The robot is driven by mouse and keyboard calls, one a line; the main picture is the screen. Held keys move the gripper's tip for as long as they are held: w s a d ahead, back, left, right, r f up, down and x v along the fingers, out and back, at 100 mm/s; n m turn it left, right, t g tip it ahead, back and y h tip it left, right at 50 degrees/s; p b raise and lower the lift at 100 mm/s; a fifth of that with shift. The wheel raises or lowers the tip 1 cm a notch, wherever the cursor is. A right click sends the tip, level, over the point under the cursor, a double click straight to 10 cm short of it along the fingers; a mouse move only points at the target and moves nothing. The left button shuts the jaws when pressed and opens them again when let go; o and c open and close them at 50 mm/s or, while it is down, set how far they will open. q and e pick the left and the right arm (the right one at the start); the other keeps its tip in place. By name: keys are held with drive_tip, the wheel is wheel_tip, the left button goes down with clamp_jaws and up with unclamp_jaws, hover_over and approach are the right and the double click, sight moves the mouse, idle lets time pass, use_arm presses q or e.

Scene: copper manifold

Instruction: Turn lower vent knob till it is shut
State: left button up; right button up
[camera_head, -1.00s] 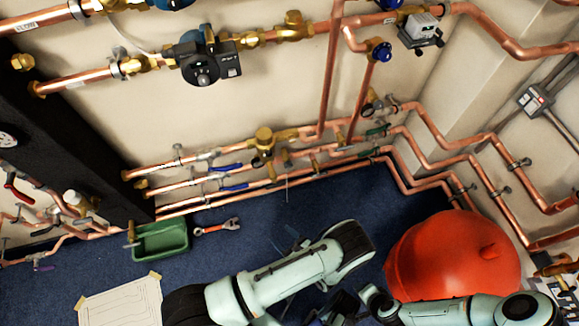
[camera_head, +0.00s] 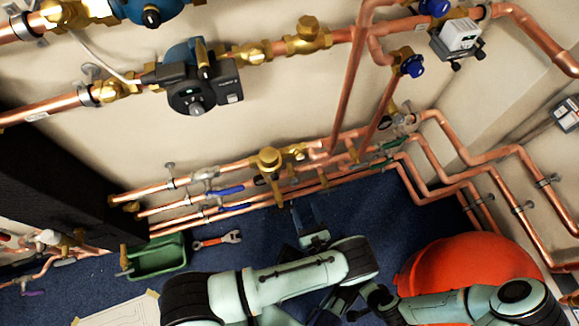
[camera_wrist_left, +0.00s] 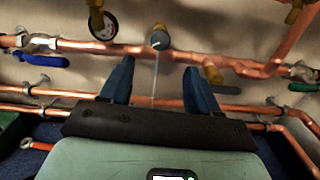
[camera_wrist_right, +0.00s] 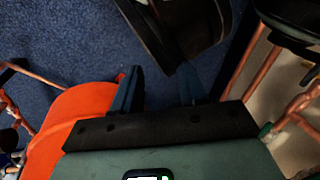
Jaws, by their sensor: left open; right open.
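A small round grey knob (camera_wrist_left: 159,38) with a dark face sits on the lower copper pipe run in the left wrist view. A thin pale line, like a water stream, hangs straight down below it. My left gripper (camera_wrist_left: 158,68) is open, with its two blue fingers on either side of that line, below the knob and apart from it. In the head view my left gripper (camera_head: 304,212) points at the lower pipes; the knob is hard to make out there. My right gripper (camera_wrist_right: 160,76) is open and empty over the blue floor near the red tank (camera_wrist_right: 75,125).
A dark round gauge (camera_wrist_left: 103,25) is left of the knob. Blue valve handles (camera_head: 228,191) and green handles (camera_head: 392,144) line the lower pipes. The red tank (camera_head: 470,262) stands at right. A green tray (camera_head: 157,257) and a wrench (camera_head: 217,240) lie on the floor.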

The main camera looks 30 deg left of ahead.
sight(295, 185)
use_arm(q)
drive_tip(key=b+x, duration=0.1)
drive_tip(key=x, duration=1.2)
drive_tip(key=shift+w+a, duration=0.15)
drive_tip(key=shift+a, duration=0.1)
use_arm(e)
drive_tip(key=shift+w+d+f+t, duration=0.15)
drive_tip(key=shift+w+d+f, duration=0.15)
drive_tip(key=shift+w, duration=0.2)
drive_tip(key=shift+w+d+f+t, duration=0.15)
drive_tip(key=shift+w+d+f, duration=0.05)
drive_tip(key=shift+w+f, duration=0.25)
use_arm(q)
drive_tip(key=c, duration=1)
